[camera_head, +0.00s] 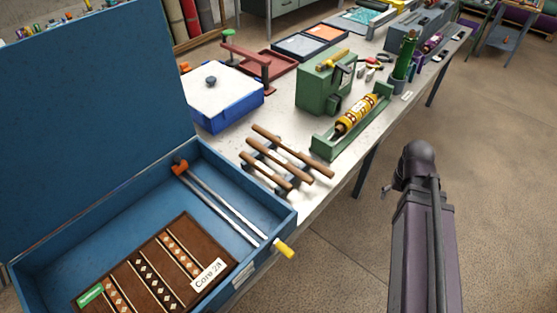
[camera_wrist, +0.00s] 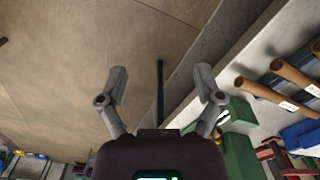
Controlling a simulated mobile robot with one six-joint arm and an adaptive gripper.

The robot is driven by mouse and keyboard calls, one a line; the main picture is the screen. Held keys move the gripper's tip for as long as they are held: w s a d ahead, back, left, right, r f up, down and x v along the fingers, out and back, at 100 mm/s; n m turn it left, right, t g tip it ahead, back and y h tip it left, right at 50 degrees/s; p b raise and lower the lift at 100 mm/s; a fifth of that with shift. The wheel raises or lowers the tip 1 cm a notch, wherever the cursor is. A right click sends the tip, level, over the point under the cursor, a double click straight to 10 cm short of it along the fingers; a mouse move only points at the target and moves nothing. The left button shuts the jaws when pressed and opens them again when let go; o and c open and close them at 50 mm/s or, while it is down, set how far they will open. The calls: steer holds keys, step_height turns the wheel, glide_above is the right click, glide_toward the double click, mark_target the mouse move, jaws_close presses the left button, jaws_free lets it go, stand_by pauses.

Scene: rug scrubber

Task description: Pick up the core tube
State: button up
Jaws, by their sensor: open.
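Three brown tubes lie side by side across a grey rack on the table in the head view: a long one (camera_head: 292,150), a middle one (camera_head: 278,160) and a shorter one (camera_head: 265,171). I cannot tell which is the core tube. A yellow patterned roll (camera_head: 357,114) rests in a green cradle (camera_head: 324,147) behind them. In the wrist view my gripper (camera_wrist: 161,82) is open and empty above the floor, beside the table edge. Brown tubes with white labels, one of them near the edge (camera_wrist: 262,92), show to its right, apart from the fingers.
A blue box with a white lid (camera_head: 222,103) and a green machine (camera_head: 322,88) stand on the table (camera_head: 333,186).

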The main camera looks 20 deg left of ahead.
steer(key=w+a+n, duration=0.4)
steer(key=w+a, duration=0.1)
steer(key=a, duration=0.8)
steer(key=w+a+n, duration=0.4)
steer(key=a, duration=1)
steer(key=w+a+n, duration=0.4)
steer(key=w+a, duration=0.1)
steer(key=a, duration=0.9)
steer(key=shift+w+a+n, duration=0.15)
steer(key=shift+w+n, duration=0.15)
steer(key=shift+w, duration=0.05)
steer(key=shift+f, duration=0.25)
step_height(320, 180, down, 8)
steer(key=b, duration=0.8)
steer(key=shift+f+b, duration=0.2)
steer(key=shift+b, duration=0.2)
steer(key=shift+f, duration=0.1)
